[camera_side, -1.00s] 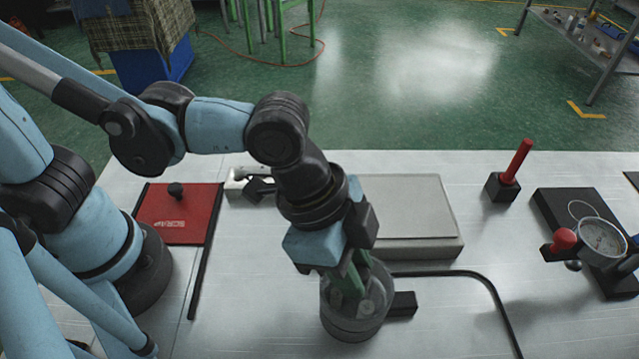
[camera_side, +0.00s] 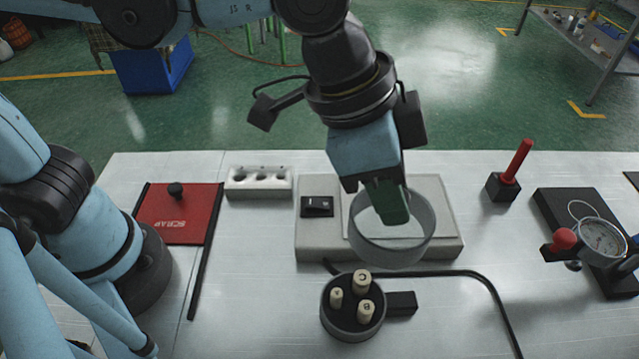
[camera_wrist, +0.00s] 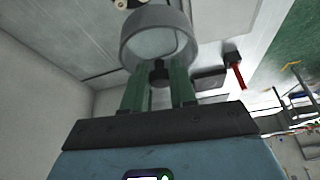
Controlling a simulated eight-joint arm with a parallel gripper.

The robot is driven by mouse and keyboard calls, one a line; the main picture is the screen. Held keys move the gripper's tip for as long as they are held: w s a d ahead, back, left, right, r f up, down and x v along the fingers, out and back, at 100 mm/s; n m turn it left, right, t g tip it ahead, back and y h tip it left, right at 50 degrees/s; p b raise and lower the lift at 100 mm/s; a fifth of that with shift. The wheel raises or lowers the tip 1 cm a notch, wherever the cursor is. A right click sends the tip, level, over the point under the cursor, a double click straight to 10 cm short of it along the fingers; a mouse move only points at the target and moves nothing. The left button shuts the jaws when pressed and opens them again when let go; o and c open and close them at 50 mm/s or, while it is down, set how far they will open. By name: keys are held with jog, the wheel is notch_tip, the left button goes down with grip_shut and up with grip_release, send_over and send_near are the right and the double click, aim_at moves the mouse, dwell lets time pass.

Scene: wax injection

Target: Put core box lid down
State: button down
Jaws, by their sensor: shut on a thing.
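The core box lid (camera_side: 388,253), a grey ring-walled round cap, hangs from my gripper (camera_side: 390,205) in the side view, above and behind the core box. My green fingers are shut on its dark knob, which shows between the fingertips (camera_wrist: 159,80) in the wrist view. There the lid (camera_wrist: 131,46) sits beyond the fingers. The core box (camera_side: 345,327), a round dark container with a side block, stands open on the table. Three cream cores (camera_side: 362,281), marked with letters including C and B, stand upright in it. The lid and box are apart.
A grey flat device (camera_side: 318,245) with a black switch lies behind the core box. A black cable (camera_side: 490,295) curves right. A red scrap lid (camera_side: 180,215), a white holed block (camera_side: 258,183), a red-handled tool (camera_side: 515,165) and a dial gauge (camera_side: 600,238) stand around. The front table is clear.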

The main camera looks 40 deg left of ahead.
jog(key=w, duration=0.1)
jog(key=w+n, duration=0.1)
jog(key=shift+w+a+r, duration=0.15)
jog(key=shift+w+a, duration=0.05)
jog(key=shift+w, duration=0.15)
jog(key=shift+w+a+f, duration=0.85)
jog(key=shift+w+f, duration=0.75)
jog(key=shift+f, duration=0.2)
jog(key=shift+w+a+f, duration=0.9)
jog(key=shift+w+f, duration=0.75)
jog(key=shift+f, duration=0.1)
jog(key=shift+w+a+f, duration=0.85)
jog(key=shift+w+f, duration=0.75)
jog(key=shift+f, duration=0.2)
jog(key=shift+f, duration=0.1)
jog(key=c, duration=0.9)
grip_release()
